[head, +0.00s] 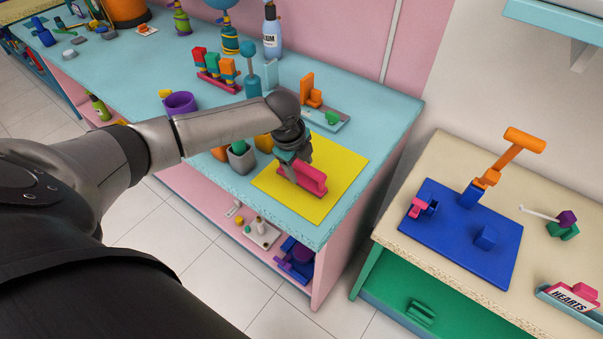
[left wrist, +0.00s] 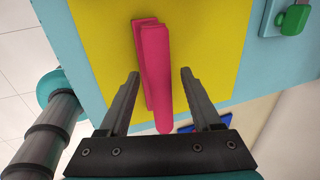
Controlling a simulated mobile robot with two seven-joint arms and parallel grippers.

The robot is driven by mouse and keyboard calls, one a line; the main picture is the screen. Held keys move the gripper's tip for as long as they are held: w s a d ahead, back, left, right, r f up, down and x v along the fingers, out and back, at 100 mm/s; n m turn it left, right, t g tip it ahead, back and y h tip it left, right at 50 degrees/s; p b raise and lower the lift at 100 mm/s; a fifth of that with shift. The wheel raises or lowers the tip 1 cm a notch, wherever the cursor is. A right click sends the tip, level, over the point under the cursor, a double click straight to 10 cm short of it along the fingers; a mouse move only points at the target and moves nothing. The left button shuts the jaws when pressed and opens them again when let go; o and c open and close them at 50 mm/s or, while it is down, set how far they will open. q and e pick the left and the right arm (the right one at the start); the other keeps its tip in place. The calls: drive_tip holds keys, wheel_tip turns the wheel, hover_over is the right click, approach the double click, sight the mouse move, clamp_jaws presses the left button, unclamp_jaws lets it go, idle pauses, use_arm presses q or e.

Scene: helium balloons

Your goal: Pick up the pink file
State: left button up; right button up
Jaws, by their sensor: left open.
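The pink file (head: 312,178) lies on a yellow mat (head: 347,172) at the right end of the light blue table. My left gripper (head: 292,167) is over the mat, at the file's left side in the head view. In the left wrist view the pink file (left wrist: 155,70) runs lengthwise, its near end between the two open fingers of my left gripper (left wrist: 158,73). Gaps show on both sides of it, so the fingers do not grip it. My right gripper is not in view.
A grey cup (head: 241,158) stands just left of the mat. A grey tray with a green piece (head: 332,118) is behind it. A second table with a blue mat (head: 455,240) stands to the right, across a gap. The front table edge is close to the mat.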

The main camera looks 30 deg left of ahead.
use_arm(q)
clamp_jaws()
idle(0.5)
idle(0.9)
